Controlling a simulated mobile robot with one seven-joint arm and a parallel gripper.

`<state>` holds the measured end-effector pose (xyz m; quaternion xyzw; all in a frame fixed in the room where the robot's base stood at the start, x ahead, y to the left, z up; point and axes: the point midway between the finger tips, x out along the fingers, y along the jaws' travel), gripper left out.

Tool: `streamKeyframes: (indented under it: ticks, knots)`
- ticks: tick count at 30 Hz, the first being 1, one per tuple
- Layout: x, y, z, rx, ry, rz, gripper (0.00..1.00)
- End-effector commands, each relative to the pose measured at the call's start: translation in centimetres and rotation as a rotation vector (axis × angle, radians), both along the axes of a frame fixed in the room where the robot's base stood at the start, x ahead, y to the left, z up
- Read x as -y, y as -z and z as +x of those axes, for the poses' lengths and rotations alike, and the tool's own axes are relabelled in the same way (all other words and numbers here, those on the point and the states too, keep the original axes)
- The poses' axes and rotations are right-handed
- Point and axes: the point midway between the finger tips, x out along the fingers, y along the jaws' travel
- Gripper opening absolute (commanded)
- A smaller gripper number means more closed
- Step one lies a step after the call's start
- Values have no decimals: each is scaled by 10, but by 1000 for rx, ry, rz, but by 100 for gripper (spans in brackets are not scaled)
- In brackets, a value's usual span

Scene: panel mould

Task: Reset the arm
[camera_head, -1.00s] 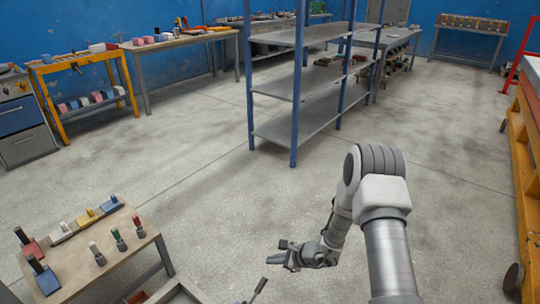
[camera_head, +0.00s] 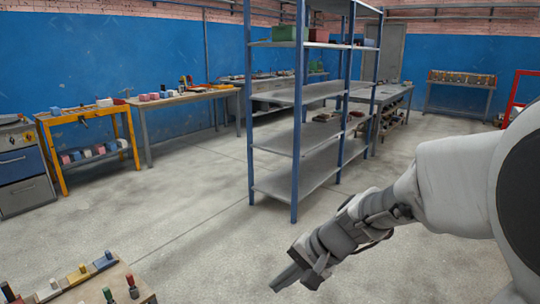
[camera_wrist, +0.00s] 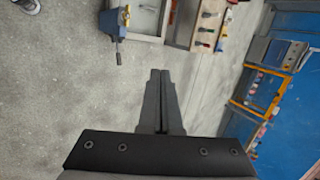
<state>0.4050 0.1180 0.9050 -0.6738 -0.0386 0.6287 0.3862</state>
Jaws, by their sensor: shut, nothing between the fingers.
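My gripper (camera_head: 290,277) shows at the lower middle of the head view, at the end of my arm, which comes in from the right. Its fingers point down and to the left, over bare floor. In the wrist view my gripper (camera_wrist: 159,75) has its two fingers together with nothing between them. It is apart from every table and shelf.
A blue-framed shelf rack (camera_head: 296,150) stands beyond my arm. A small wooden table (camera_head: 85,294) with coloured-handled items is at lower left; it also shows in the wrist view (camera_wrist: 206,18). A yellow workbench (camera_head: 82,118) stands far left. Open concrete floor (camera_head: 190,190) lies between.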

Motion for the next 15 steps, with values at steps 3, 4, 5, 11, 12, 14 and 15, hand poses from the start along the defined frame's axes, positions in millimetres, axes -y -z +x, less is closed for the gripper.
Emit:
streamKeyframes:
  ticks: [3, 4, 5, 11, 12, 14, 15]
  knots:
    - [13, -23, -28, 72, -79, -96, 0]
    - [16, -28, -34, 89, -98, -121, 0]
    - [20, -32, -41, 105, -116, -146, 0]
    - [48, -56, -84, 212, -220, -325, 0]
    - [54, -60, -92, 232, -237, -364, 0]
    - [64, -65, -104, 262, -261, -420, 0]
    - [70, -69, -111, 283, -274, -457, 0]
